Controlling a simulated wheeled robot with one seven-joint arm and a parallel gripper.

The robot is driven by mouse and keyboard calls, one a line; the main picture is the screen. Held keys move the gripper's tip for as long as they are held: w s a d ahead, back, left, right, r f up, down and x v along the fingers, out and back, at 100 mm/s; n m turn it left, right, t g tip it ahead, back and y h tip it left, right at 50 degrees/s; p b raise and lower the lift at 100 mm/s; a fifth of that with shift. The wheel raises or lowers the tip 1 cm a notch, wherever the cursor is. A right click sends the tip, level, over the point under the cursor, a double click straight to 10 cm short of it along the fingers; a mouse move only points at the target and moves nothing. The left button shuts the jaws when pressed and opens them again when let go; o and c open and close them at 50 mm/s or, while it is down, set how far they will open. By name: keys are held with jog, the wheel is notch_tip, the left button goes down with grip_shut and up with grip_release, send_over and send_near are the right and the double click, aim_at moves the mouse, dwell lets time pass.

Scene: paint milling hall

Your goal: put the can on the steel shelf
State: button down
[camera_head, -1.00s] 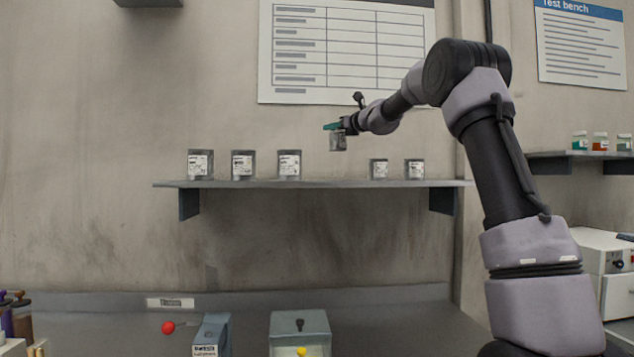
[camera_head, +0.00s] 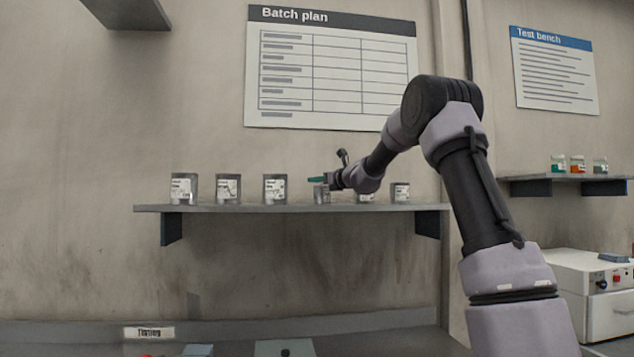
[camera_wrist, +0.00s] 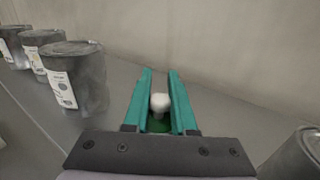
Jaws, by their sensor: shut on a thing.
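My gripper (camera_head: 317,180) is shut on a small grey can (camera_head: 321,195), which hangs upright below the teal fingers. The can is over the steel shelf (camera_head: 250,209), in the gap between larger cans on the left and smaller cans on the right. Its base looks level with the shelf top; I cannot tell whether it touches. In the wrist view, a white knob (camera_wrist: 159,102) with green beneath shows between the teal fingers; the can's body is mostly hidden.
Three larger labelled cans, the nearest being this one (camera_head: 275,189), stand left of the held can. Smaller cans stand close on the right, one clear (camera_head: 400,192) and one partly behind my arm (camera_head: 365,197). A batch plan board (camera_head: 330,70) hangs on the wall above.

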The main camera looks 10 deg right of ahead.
jog(key=c, duration=0.7)
grip_release()
jog(key=shift+f, duration=0.15)
jog(key=shift+c, duration=0.2)
